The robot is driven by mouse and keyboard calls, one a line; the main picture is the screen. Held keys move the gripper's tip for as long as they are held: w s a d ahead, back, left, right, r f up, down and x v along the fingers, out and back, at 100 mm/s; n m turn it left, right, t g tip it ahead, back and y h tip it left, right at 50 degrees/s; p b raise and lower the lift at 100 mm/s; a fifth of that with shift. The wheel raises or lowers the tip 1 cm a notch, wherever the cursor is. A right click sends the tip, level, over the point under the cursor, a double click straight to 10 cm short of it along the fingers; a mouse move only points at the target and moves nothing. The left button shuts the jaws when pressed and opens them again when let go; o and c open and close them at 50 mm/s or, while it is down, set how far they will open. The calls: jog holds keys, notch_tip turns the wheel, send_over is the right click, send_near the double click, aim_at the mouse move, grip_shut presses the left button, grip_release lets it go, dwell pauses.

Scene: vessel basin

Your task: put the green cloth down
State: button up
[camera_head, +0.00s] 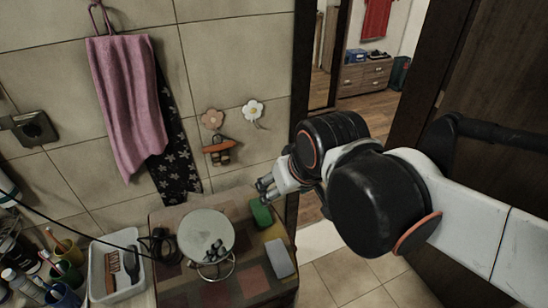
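A small green thing, which looks like the green cloth (261,213), shows at the right back of the brown patterned cabinet top (215,283). It looks folded or block-shaped. My gripper (264,190) is just above and behind it in the picture, with its fingers pointing left. The fingers are small and partly overlap, so I cannot tell how far apart they are. I cannot tell whether they touch the green cloth, or whether it rests on the cabinet top.
A round mirror (205,234) on a stand and a grey flat block (279,258) are on the cabinet top. A white tray (113,268) and several cups stand left. A pink towel (128,100) hangs on the wall. A doorway (330,60) opens behind my arm.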

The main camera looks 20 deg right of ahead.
jog(key=shift+s+r+t, duration=0.1)
jog(key=shift+s+t, duration=0.4)
jog(key=shift+s, duration=0.7)
notch_tip(320, 180, down, 10)
jog(key=b, duration=1)
jog(key=shift+o, duration=0.5)
jog(key=shift+d, duration=0.1)
